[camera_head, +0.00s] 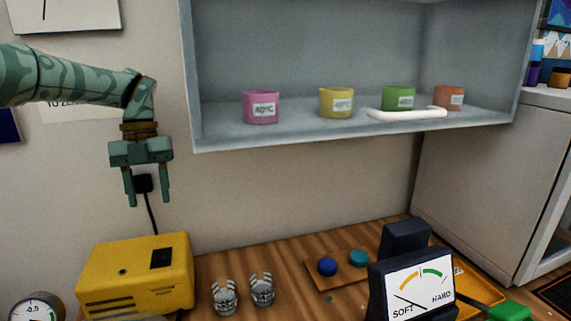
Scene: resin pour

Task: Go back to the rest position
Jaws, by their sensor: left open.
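My left gripper (147,187) hangs in the air at the left, fingers pointing down. The arm comes in from the left edge. My right gripper is not in the picture.
Pink (262,108), yellow (337,103), green (399,98) and orange (449,97) cups stand on the shelf. Two striped glasses (224,297) stand on the wooden table (225,263). A SOFT/HARD gauge (417,286) stands at the front right.

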